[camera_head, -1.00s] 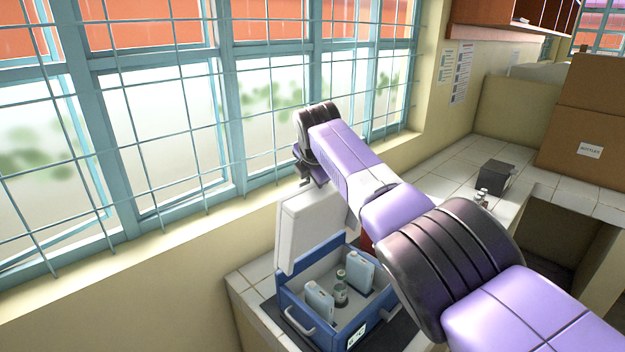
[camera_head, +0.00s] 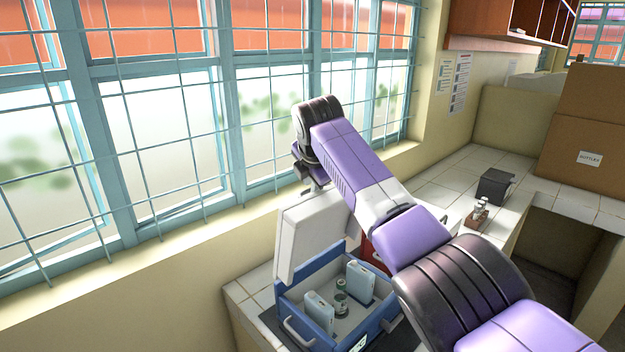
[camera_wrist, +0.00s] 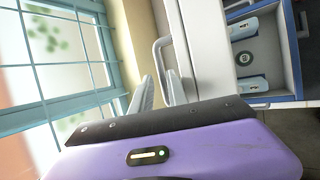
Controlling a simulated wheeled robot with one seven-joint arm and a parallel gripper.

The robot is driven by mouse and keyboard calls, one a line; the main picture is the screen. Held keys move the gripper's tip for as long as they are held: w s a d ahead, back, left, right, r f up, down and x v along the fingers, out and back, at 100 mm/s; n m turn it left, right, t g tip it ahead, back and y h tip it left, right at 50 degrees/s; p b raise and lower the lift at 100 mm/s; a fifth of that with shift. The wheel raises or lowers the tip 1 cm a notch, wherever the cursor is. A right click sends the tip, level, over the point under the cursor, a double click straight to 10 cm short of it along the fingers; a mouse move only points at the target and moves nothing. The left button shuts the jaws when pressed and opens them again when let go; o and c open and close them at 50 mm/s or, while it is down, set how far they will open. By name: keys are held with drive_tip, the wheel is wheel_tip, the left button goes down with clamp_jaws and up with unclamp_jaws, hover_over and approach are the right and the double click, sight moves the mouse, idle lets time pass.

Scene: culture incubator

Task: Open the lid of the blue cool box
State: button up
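The blue cool box (camera_head: 310,334) stands on the tiled counter at lower middle in the head view. Its white lid (camera_head: 303,235) is raised and stands steeply upright on the window side, leaving the inside uncovered. The wrist view also shows the lid (camera_wrist: 208,50) and the open box (camera_wrist: 293,50). My gripper (camera_head: 316,186) is at the lid's upper edge in the head view, small and partly hidden by my arm. In the wrist view my gripper's two fingers (camera_wrist: 160,92) are apart, close to the lid's pale handle (camera_wrist: 158,52). I see nothing gripped between them.
Bottles (camera_head: 319,310) and small jars stand inside the box. The barred window (camera_head: 170,130) is close behind the lid. A red object (camera_head: 372,250) is beside the box, partly hidden by my arm. A dark container (camera_head: 494,186) and a cardboard box (camera_head: 585,150) stand further right.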

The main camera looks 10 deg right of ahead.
drive_tip(key=shift+b+v, duration=0.55)
drive_tip(key=shift+v, duration=1.6)
drive_tip(key=shift+s+a, duration=0.1)
drive_tip(key=shift+a, duration=0.1)
